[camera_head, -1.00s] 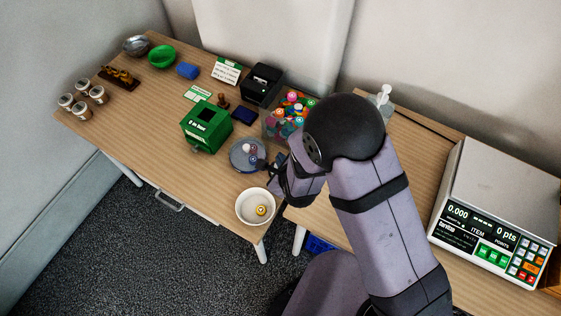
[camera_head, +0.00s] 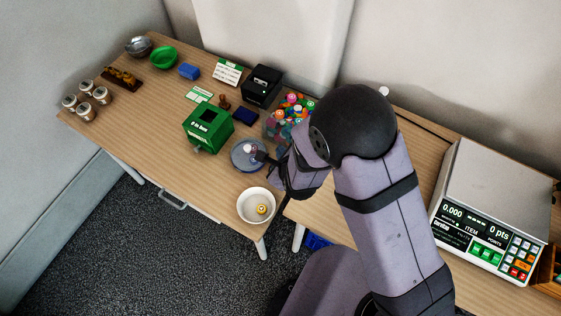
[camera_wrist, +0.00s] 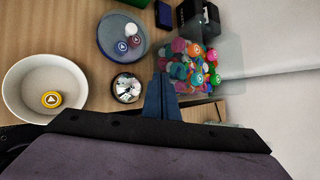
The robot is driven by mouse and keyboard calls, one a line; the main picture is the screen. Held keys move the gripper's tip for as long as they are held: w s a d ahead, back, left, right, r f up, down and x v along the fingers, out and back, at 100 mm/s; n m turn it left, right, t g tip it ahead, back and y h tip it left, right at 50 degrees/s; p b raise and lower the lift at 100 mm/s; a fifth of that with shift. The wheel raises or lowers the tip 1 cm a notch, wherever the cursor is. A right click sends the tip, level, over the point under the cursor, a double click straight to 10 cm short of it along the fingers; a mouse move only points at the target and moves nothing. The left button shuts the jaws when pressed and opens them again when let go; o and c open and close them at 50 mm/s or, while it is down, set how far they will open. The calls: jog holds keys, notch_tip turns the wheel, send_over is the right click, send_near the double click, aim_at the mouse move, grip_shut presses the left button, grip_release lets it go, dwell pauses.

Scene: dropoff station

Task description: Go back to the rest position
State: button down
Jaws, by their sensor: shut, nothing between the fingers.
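My gripper (camera_head: 262,158) is shut and empty, above the table beside the grey-blue round tray (camera_head: 237,160). In the wrist view its closed dark fingers (camera_wrist: 161,98) point between the tray (camera_wrist: 104,46) and the clear bin of colored tokens (camera_wrist: 194,68). The tray holds a few small balls or tokens. A white bowl (camera_head: 245,212) with one yellow token (camera_head: 262,209) stands at the table's near edge; it also shows in the wrist view (camera_wrist: 15,88). My forearm hides part of the clear bin in the head view.
A green box (camera_head: 207,128), a black device (camera_head: 262,84) and a blue pad (camera_head: 245,116) stand behind the tray. A small round silvery object (camera_wrist: 126,88) lies near my fingers. A scale (camera_head: 492,200) is at the right. The table's left middle is clear.

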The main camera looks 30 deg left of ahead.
dwell(0.4)
jog(key=w+d+r+n+g+h, duration=0.15)
jog(key=d+r+n, duration=0.3)
jog(key=d, duration=0.55)
jog(key=w+d+r+n+g+h, duration=0.1)
jog(key=w+d+r+n+h, duration=0.3)
jog(key=d, duration=0.7)
jog(key=s+d+r+n+g, duration=0.4)
jog(key=s+d+n, duration=0.6)
jog(key=d, duration=0.7)
jog(key=shift+s+r+h, duration=0.2)
jog(key=shift+s+h, duration=0.15)
jog(key=shift+s, duration=1.45)
jog(key=shift+d, duration=0.1)
